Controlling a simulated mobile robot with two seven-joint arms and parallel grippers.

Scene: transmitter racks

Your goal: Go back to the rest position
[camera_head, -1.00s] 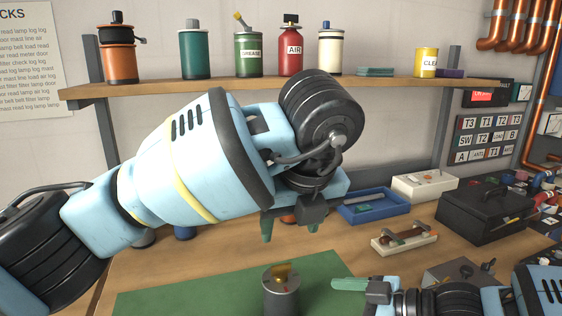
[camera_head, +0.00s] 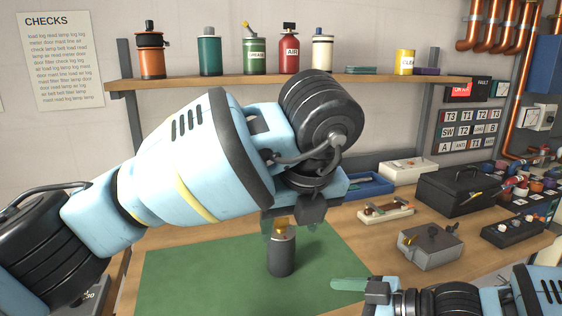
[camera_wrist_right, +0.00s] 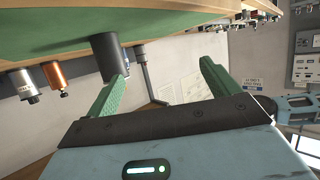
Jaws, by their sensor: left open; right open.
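My left gripper (camera_head: 289,222) hangs below its wrist, above the green mat (camera_head: 190,275) in the head view, with nothing seen held in it. In the picture its fingers overlap the top of a dark grey canister (camera_head: 280,262) with a yellow piece on top; I cannot tell the gap between them. My right gripper (camera_head: 350,285) is low at the right, with a green finger pointing left in front of the bench. The right wrist view shows this gripper (camera_wrist_right: 165,70) with its two green fingers wide apart and nothing between them.
A wooden shelf (camera_head: 200,87) with several cans runs behind my left arm. On the bench (camera_head: 345,212) at the right are a blue tray (camera_head: 365,187), a black toolbox (camera_head: 465,192) and a grey box (camera_head: 430,250). The mat around the canister is clear.

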